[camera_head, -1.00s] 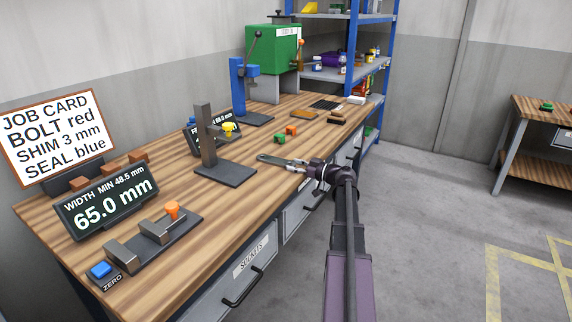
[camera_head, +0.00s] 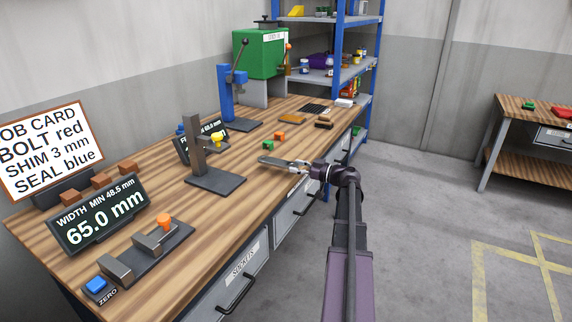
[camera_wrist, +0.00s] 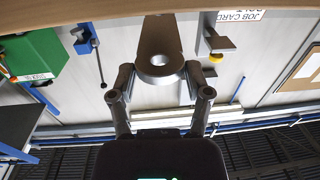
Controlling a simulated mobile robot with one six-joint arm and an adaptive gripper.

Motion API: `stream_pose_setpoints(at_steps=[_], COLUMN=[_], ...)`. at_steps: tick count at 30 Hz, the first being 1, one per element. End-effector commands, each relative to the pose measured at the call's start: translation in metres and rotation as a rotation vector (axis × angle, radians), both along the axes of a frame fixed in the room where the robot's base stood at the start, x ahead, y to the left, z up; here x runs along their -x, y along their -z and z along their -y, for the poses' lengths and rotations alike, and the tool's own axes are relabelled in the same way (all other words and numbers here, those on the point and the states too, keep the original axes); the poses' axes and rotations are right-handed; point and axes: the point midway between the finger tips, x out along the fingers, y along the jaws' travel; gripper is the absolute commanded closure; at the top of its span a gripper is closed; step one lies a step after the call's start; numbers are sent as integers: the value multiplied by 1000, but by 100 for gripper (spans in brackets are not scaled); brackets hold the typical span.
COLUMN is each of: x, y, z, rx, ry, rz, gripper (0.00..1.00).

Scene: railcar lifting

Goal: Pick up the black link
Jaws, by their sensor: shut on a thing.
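The link (camera_head: 275,161), a flat dark grey bar with rounded ends, extends from my gripper (camera_head: 302,167) over the front part of the wooden bench in the head view. In the wrist view, the link (camera_wrist: 160,45) shows its near end, with a round hole, between the two fingers of my gripper (camera_wrist: 160,82). The gripper is shut on this end. The link is held about level; its exact height over the bench is hard to tell.
A blue press (camera_head: 226,92) and green machine (camera_head: 262,52) stand farther back. Open floor (camera_head: 430,210) lies to the right.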

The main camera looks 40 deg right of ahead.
Motion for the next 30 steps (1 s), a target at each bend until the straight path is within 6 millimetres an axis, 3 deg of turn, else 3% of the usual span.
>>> stream_pose_setpoints(at_steps=[6, 15, 30], x=[45, 85, 99], y=[-6, -9, -10], z=[17, 33, 38], rx=[-1, -1, -1], ry=[3, 1, -1], rz=[3, 3, 3], gripper=[97, 97, 97])
